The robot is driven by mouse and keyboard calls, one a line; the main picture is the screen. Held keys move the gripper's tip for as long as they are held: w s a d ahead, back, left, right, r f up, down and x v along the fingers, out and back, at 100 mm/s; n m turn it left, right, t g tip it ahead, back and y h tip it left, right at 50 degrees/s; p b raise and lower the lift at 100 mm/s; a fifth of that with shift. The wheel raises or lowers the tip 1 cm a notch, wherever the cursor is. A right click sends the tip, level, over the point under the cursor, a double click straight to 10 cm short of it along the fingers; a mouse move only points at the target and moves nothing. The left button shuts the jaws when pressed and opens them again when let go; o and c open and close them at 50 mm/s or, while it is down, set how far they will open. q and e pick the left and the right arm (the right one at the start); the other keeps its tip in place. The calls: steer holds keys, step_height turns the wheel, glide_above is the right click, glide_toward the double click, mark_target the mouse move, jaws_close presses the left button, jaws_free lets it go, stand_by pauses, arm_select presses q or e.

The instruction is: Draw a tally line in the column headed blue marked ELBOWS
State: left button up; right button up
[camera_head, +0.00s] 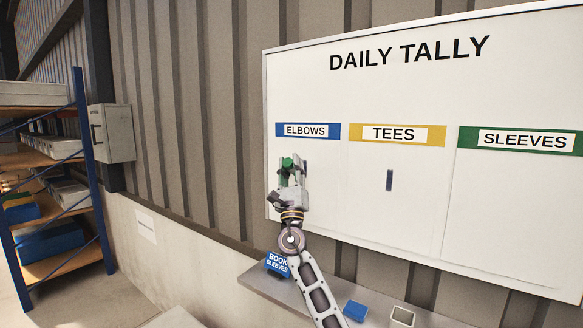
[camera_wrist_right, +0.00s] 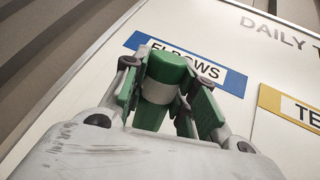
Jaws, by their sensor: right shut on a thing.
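The white tally board (camera_head: 400,95) hangs on the wall under the heading DAILY TALLY. Its blue ELBOWS header (camera_head: 330,131) is at the left; it also shows in the wrist view (camera_wrist_right: 235,83). My right gripper (camera_head: 291,168) is in the ELBOWS column just below that header. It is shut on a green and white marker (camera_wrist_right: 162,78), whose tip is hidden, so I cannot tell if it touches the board. A small dark patch beside the gripper could be a mark or shadow. My left gripper is out of view.
The green SLEEVES column (camera_head: 512,220) looks bare.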

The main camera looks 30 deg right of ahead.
mark_target(286, 166)
steer(key=shift+a, duration=0.1)
stand_by(0.4)
steer(key=shift+s+a+p, duration=0.3)
steer(key=shift+a, duration=0.35)
steer(key=shift+s+a+p, duration=0.25)
steer(key=shift+s+a, duration=0.05)
steer(key=shift+a, duration=0.35)
steer(key=shift+s+a+p, duration=0.2)
steer(key=shift+s+a, duration=0.1)
steer(key=shift+a, duration=0.4)
steer(key=shift+s+a+p, duration=0.15)
steer(key=shift+s+a, duration=0.1)
steer(key=shift+a, duration=0.45)
steer(key=shift+f, duration=0.1)
steer(key=shift+s+a+p, duration=0.15)
steer(key=shift+s+a, duration=0.15)
steer(key=shift+a, duration=0.4)
steer(key=shift+s+a+p, duration=0.15)
steer(key=shift+s+a, duration=0.15)
steer(key=shift+a, duration=0.35)
